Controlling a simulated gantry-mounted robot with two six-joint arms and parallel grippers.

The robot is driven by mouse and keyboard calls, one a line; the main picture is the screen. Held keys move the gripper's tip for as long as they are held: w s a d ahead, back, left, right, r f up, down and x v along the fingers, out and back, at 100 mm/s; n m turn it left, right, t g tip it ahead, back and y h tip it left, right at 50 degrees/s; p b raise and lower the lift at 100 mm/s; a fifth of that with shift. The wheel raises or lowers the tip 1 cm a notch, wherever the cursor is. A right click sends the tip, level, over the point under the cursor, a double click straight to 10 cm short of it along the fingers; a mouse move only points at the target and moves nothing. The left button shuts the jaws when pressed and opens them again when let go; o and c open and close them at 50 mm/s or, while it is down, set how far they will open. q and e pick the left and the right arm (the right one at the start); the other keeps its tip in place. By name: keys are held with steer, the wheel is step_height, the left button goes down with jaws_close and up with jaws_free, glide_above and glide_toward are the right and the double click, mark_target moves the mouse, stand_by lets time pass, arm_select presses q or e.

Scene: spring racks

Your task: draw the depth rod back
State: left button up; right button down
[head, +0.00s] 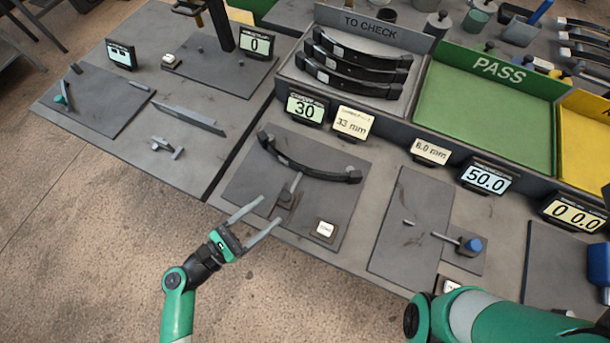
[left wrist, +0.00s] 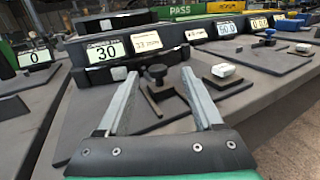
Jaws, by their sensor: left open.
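The depth rod (head: 296,183) is a thin grey bar at a small dark block (head: 286,199) on the grey plate in front of the 30 display. In the left wrist view the rod (left wrist: 152,103) lies beside a block with a black knob (left wrist: 156,72). A dark curved leaf spring (head: 305,168) spans the plate behind it. My left gripper (head: 273,211) is open and empty, its fingertips near the block at the plate's front edge. In the left wrist view the knob shows between the fingers; contact cannot be told. My right gripper is out of view.
A white button (head: 325,229) sits right of the block. The 30 display (head: 305,108) and a 33 mm card (head: 352,123) stand behind the spring. A TO CHECK rack (head: 372,32) of springs and a green PASS tray (head: 485,110) lie further back. Floor is clear at left front.

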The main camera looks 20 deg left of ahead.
mark_target(292, 187)
arm_select(q)
steer(key=shift+s+a+f+n+y, duration=0.3)
steer(key=shift+s+f+n, duration=0.15)
steer(key=shift+s, duration=0.2)
steer(key=shift+a, duration=0.1)
steer(key=w+b, duration=0.1)
steer(key=b, duration=0.1)
steer(key=w+d+f+b, duration=0.1)
steer(key=b, duration=0.1)
steer(key=shift+w+d+m+b, duration=0.15)
steer(key=shift+w+m+b, duration=0.1)
steer(key=shift+b, duration=0.1)
steer(key=x, duration=0.6)
steer(key=r+x, duration=0.1)
steer(key=x, duration=0.2)
steer(key=shift+w+r, duration=0.1)
steer(key=shift+r, duration=0.05)
jaws_close()
